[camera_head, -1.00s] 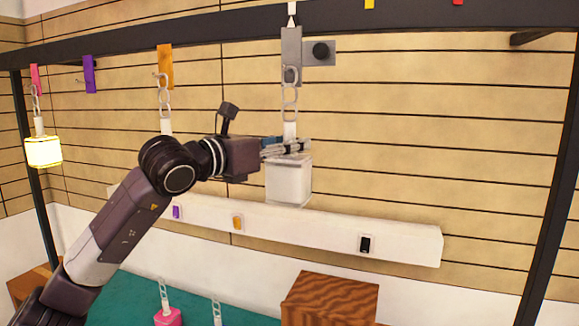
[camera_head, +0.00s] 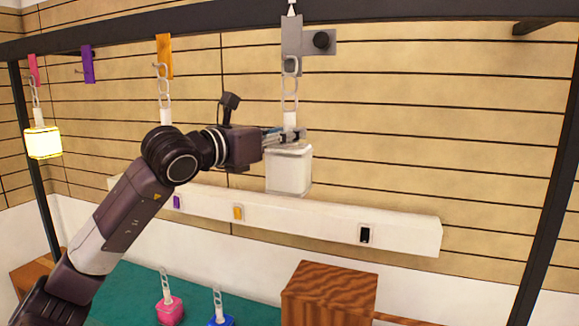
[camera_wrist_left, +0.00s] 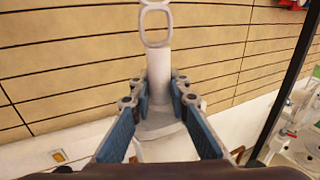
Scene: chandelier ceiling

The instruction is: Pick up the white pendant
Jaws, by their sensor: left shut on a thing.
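The white pendant (camera_head: 288,171) is a pale box with a neck and chain, upright below a grey bracket (camera_head: 293,40) on the dark overhead beam. Its chain (camera_head: 289,95) reaches up to the bracket's hook; whether it still bears on the hook is unclear. My left gripper (camera_head: 290,136) comes from the left and is shut on the pendant's neck, just above the box. In the left wrist view the white neck (camera_wrist_left: 158,75) stands between the blue-padded fingers (camera_wrist_left: 160,110), with chain links above. My right gripper is not in view.
An orange plate (camera_head: 164,57) with a hanging chain is left of the bracket, behind my arm. A lit yellow pendant (camera_head: 43,142) hangs at the far left. A white switch bar (camera_head: 320,229) crosses the wall. Below are pink (camera_head: 169,310) and blue (camera_head: 221,320) pendants and a wooden block (camera_head: 328,294).

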